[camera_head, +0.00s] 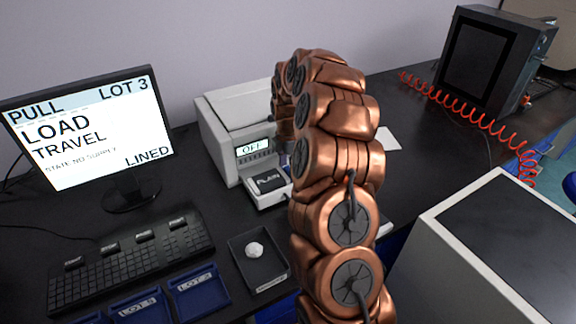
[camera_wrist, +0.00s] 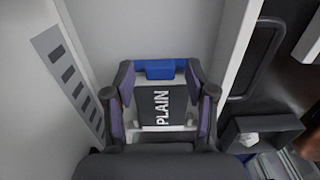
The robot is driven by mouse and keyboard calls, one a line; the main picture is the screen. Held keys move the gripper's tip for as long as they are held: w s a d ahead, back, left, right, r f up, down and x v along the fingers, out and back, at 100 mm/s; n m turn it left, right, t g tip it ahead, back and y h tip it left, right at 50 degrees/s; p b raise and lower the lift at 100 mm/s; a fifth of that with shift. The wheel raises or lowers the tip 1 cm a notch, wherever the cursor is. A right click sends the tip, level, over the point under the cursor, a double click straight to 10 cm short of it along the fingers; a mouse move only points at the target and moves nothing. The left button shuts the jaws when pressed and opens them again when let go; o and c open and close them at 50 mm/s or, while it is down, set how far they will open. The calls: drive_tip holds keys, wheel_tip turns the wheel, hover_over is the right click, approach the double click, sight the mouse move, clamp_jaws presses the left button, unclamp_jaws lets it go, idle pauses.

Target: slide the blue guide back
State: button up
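The blue guide (camera_wrist: 160,69) shows in the wrist view as a short block at the far end of a white tray, just beyond a black plate marked PLAIN (camera_wrist: 162,106). My gripper (camera_wrist: 160,80) is open, with one finger on each side of the plate. Its fingertips come close to the two ends of the blue guide; I cannot tell whether they touch it. In the head view the plate (camera_head: 268,181) sits at the front of the white instrument (camera_head: 226,135), whose display reads OFF.
A monitor (camera_head: 88,128) reads PULL, LOT 3, LOAD TRAVEL, LINED. A black tray (camera_head: 247,283) holds a small white lump in front of the instrument. A keyboard (camera_head: 128,258) and blue lot trays (camera_head: 196,290) lie at left. A white box (camera_head: 440,225) stands at right.

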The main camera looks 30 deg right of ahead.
clamp_jaws()
idle(0.4)
